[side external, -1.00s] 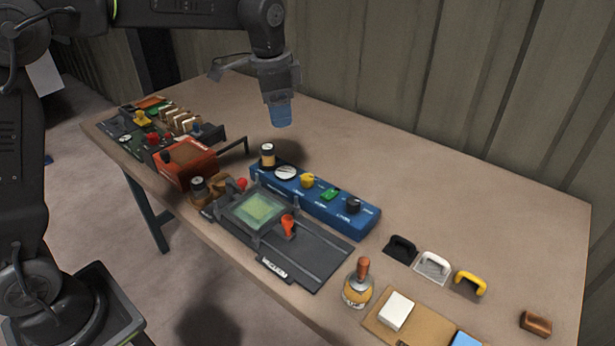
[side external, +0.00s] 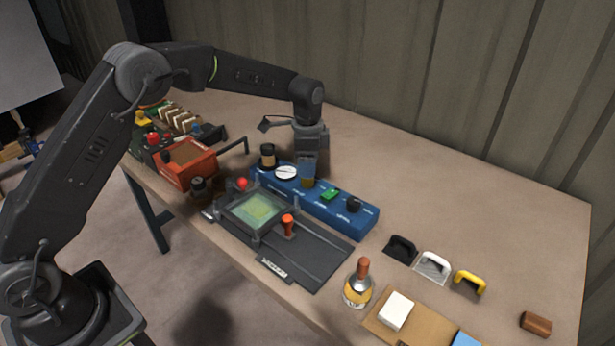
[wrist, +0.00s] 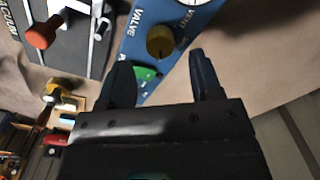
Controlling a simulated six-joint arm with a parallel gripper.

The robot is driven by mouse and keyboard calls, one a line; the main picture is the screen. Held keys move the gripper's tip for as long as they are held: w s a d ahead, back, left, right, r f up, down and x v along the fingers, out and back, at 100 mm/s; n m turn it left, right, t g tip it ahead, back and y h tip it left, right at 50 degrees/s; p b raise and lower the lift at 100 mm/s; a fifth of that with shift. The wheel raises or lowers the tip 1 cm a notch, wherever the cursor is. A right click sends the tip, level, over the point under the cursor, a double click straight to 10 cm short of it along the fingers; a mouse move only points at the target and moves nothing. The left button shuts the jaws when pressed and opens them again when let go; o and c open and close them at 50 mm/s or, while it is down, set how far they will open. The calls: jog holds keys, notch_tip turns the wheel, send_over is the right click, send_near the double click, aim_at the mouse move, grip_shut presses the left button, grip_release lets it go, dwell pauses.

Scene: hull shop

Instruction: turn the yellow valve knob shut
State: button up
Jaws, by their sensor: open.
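The yellow valve knob (wrist: 160,40) sits on the blue panel (wrist: 200,17), beside the printed word VALVE, with a dark line across its top. My gripper (wrist: 160,60) is open. In the wrist view the knob lies just beyond the fingertips, roughly centred between them, with nothing held. In the side view my gripper (side external: 307,178) points down over the blue panel (side external: 340,212) at the knob's place and mostly hides the knob. I cannot tell whether the fingers touch it.
A round white gauge (side external: 286,172) and a green switch (side external: 329,194) flank the knob on the panel. A black knob (side external: 354,205) is farther right. A dark vacuum frame with a green window (side external: 256,210) stands in front. The table behind the panel is clear.

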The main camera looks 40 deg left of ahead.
aim_at(307, 181)
notch_tip(307, 181, down, 5)
jog(key=shift+r, duration=0.1)
dwell(0.3)
jog(key=c, duration=0.9)
